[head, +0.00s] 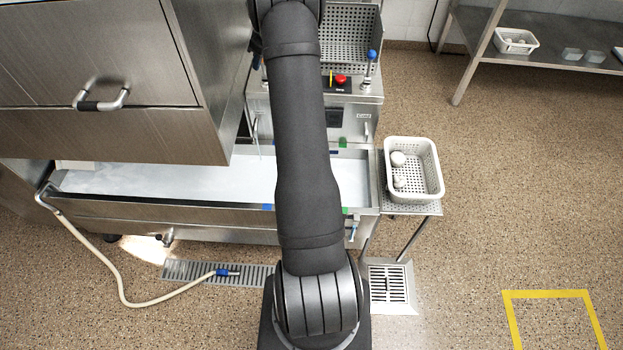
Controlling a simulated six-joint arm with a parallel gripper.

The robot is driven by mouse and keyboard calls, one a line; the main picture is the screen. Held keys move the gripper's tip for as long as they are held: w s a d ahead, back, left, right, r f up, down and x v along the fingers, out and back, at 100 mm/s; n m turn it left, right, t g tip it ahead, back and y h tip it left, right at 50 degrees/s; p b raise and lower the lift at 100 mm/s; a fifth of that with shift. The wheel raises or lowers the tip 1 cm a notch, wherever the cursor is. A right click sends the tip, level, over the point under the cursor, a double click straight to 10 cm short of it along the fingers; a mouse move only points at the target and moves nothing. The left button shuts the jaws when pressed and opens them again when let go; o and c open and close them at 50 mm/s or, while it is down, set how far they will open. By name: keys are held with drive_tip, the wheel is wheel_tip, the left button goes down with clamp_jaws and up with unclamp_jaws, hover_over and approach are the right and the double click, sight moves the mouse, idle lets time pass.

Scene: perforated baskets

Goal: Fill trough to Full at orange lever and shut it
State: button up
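The steel trough (110,203) runs across the middle left, with pale, whitish-blue content (180,182) inside. A Full mark cannot be read; small blue (267,207) and green (345,210) marks show on the front rim. A thin spout (257,130) hangs above the back of the trough, with what may be a thin stream below it. No orange lever is visible; my arm covers part of the panel behind the trough. A blue-knobbed lever (371,55) stands upright at the panel's right. My gripper is out of view beyond the top of the picture.
A red button (340,80) sits on the panel. A white perforated basket (432,170) with round pale items stands on a side shelf (420,208) right of the trough. A steel cabinet (80,50) overhangs the left. A hose (123,285) lies on the floor. The right floor is mostly clear.

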drive_tip(key=shift+s+f, duration=0.15)
drive_tip(key=shift+s, duration=0.3)
drive_tip(key=shift+s+f, duration=0.55)
drive_tip(key=shift+s, duration=0.35)
drive_tip(key=shift+w, duration=0.1)
drive_tip(key=shift+w+r, duration=0.4)
drive_tip(key=shift+w, duration=0.1)
drive_tip(key=shift+s+f, duration=0.35)
drive_tip(key=shift+s, duration=0.2)
